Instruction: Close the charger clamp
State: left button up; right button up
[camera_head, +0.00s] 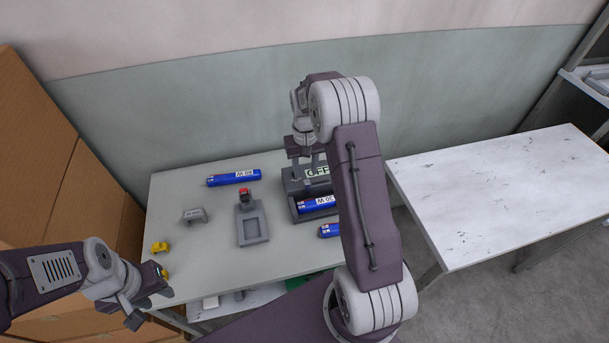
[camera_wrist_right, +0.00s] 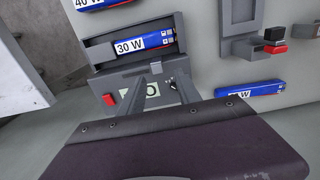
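The grey charger (camera_head: 291,186) stands at the back right of the grey table, with an OFF label on its top. A blue 30 W battery (camera_head: 317,203) lies in its front slot; the battery also shows in the right wrist view (camera_wrist_right: 146,44). A small red part (camera_wrist_right: 109,100) sits on the charger beside the label; I cannot tell whether it belongs to the clamp. My right gripper (camera_wrist_right: 161,84) is open, with its fingers apart over the label and nothing between them. Its arm hides part of the charger in the head view. My left gripper (camera_head: 148,305) is open and empty at the table's front left.
A grey fixture (camera_head: 252,224) with a red and black block stands left of the charger. Loose blue batteries lie at the back (camera_head: 233,177) and front right (camera_head: 330,230). A grey bracket (camera_head: 194,215) and yellow pieces (camera_head: 159,247) lie left. A white table (camera_head: 500,190) stands right.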

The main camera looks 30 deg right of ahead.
aim_at(307, 180)
jog(key=f, duration=0.3)
jog(key=shift+d+f, duration=0.35)
jog(key=shift+f, duration=0.05)
pick_arm(q)
jog(key=shift+d+r, duration=0.15)
jog(key=shift+d, duration=0.05)
pick_arm(e)
jog(key=shift+a, duration=0.1)
grip_shut()
jog(key=shift+s, duration=0.1)
